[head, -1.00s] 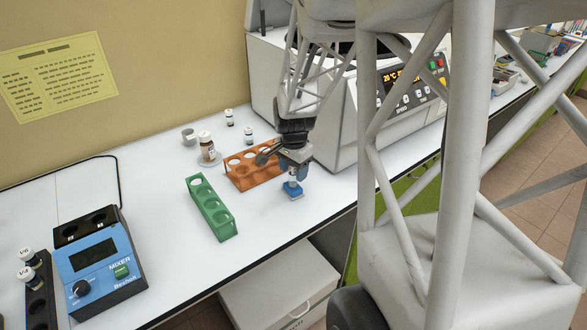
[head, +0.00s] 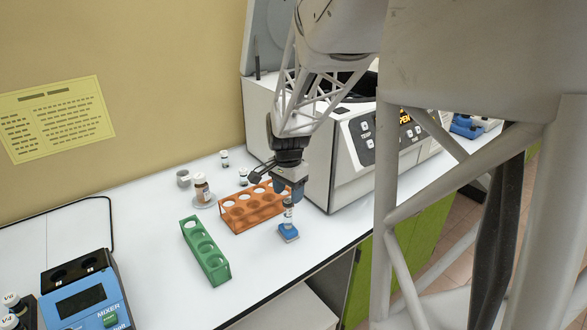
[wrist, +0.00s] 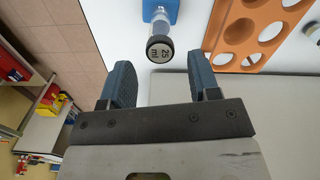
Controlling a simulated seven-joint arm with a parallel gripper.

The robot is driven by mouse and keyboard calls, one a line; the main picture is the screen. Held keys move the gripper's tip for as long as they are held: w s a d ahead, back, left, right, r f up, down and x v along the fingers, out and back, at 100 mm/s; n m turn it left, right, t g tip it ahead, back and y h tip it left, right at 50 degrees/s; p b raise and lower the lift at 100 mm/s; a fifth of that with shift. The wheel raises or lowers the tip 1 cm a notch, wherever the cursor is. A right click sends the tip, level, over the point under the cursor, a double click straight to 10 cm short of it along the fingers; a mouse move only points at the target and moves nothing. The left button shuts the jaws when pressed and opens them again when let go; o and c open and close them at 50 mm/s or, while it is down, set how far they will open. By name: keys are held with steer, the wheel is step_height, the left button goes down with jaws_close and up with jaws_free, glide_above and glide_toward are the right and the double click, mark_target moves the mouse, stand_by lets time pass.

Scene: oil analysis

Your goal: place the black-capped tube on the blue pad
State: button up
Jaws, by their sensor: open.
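The black-capped tube (head: 288,216) stands upright on the blue pad (head: 289,234) near the bench's front edge, right of the orange rack. In the wrist view its round black cap (wrist: 160,48), marked "25 ml", shows ahead of the fingers, with the blue pad (wrist: 170,8) beyond it. My gripper (head: 290,192) is just above the tube in the head view. In the wrist view my gripper (wrist: 161,78) has its two blue fingers spread apart with nothing between them. The arm partly hides the rack's right end.
An orange rack (head: 237,226) and a green rack (head: 206,251) stand to the left. A white machine (head: 335,165) with an open lid stands to the right. Small vials (head: 201,188) stand behind the racks. A blue mixer (head: 84,300) is at front left.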

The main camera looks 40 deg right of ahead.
steer(key=shift+r, duration=2.55)
steer(key=shift+a, duration=0.1)
steer(key=shift+s+a+r, duration=0.1)
steer(key=shift+a+r, duration=0.1)
steer(key=shift+a, duration=0.1)
steer(key=s+a+r+n+t, duration=0.1)
steer(key=s+a+r+n, duration=0.1)
steer(key=s+a+n, duration=0.5)
steer(key=s+a+r+n+t, duration=0.1)
steer(key=s+a+r+n, duration=0.1)
steer(key=s+a+n, duration=0.6)
steer(key=s+a, duration=0.4)
steer(key=a, duration=0.3)
steer(key=shift+s+a+r+n+t, duration=0.3)
steer(key=shift+s+r, duration=0.05)
steer(key=shift+s, duration=0.05)
